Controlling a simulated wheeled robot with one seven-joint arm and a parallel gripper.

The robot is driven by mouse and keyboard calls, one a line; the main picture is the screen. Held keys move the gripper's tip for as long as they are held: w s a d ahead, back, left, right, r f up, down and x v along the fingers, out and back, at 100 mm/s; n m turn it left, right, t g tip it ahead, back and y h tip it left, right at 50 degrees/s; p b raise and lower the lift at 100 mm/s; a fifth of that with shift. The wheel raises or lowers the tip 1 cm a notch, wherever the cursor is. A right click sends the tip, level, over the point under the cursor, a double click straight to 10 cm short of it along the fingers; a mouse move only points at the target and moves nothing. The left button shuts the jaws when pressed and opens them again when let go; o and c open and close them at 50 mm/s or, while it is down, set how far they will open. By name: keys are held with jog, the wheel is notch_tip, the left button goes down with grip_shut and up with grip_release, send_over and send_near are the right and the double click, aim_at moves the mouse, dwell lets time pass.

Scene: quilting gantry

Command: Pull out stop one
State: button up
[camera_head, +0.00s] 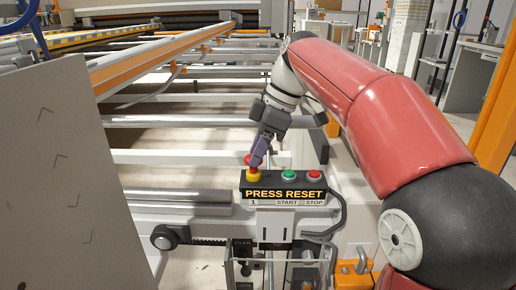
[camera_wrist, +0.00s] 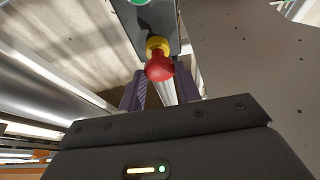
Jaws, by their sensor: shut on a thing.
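The stop button for station 1 has a red mushroom head (camera_head: 248,160) on a yellow collar, at the left end of the black control box (camera_head: 262,184). A "1" is printed below it on the label strip. In the wrist view the red head (camera_wrist: 159,69) sits between the purple fingers, with the yellow collar beyond it. My gripper (camera_head: 259,153) reaches down onto the button from above and is shut on its red head. The fingers hide part of the head in the head view. I cannot tell whether the button is pushed in or pulled out.
A green button (camera_head: 289,174) and another red button (camera_head: 314,175) sit to the right on the same box, above START and STOP. A black cable (camera_head: 341,213) loops at the box's right. Metal rails and rollers lie behind; a grey panel (camera_head: 70,180) stands left.

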jog(key=o, duration=1.1)
jog(key=shift+r, duration=0.2)
jog(key=shift+c, duration=0.2)
jog(key=p+v, duration=0.1)
jog(key=v, duration=0.6)
jog(key=shift+d+r+p, duration=0.25)
jog(key=shift+r+p, duration=0.1)
jog(key=shift+p, duration=0.05)
jog(key=shift+s, duration=0.15)
jog(key=s+d+f+m+t+h, duration=0.2)
jog(key=s+d+f+m, duration=0.3)
jog(key=s+f+m, duration=0.3)
jog(key=s+d+f+m+t+h, duration=0.2)
jog(key=s+d+f+m, duration=0.4)
jog(key=s+f+m, duration=0.3)
jog(key=s+f+t, duration=0.1)
jog(key=s+f, duration=0.3)
jog(key=shift+s+d+m+t, duration=0.15)
jog(key=shift+d+m+t, duration=0.15)
